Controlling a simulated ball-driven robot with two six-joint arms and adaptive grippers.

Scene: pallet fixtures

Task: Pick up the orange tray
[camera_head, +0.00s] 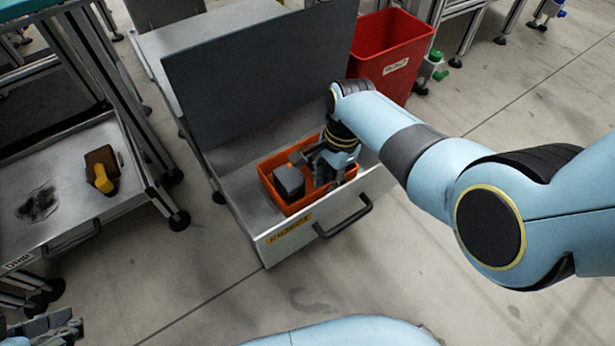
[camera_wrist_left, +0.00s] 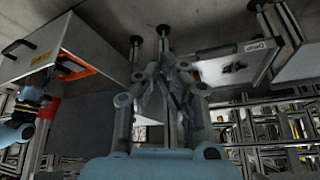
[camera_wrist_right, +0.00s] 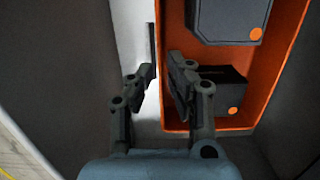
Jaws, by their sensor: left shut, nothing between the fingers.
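The orange tray (camera_head: 296,207) sits inside an open grey drawer, with dark grey blocks (camera_head: 289,182) in it. My right gripper (camera_head: 325,178) is down at the tray's right side in the head view. In the right wrist view its fingers (camera_wrist_right: 163,72) are apart, with the orange tray wall (camera_wrist_right: 176,100) between or just below them; I cannot tell whether they touch it. My left gripper (camera_head: 62,330) is at the bottom left corner of the head view, away from the tray, and its fingers (camera_wrist_left: 168,68) are shut and empty.
The drawer's front (camera_head: 290,240) has a black handle (camera_head: 345,218). A tall dark grey panel (camera_head: 260,75) rises behind the tray. A red bin (camera_head: 392,45) stands beyond. A second drawer at left holds a brown and yellow object (camera_head: 102,172). Floor between them is clear.

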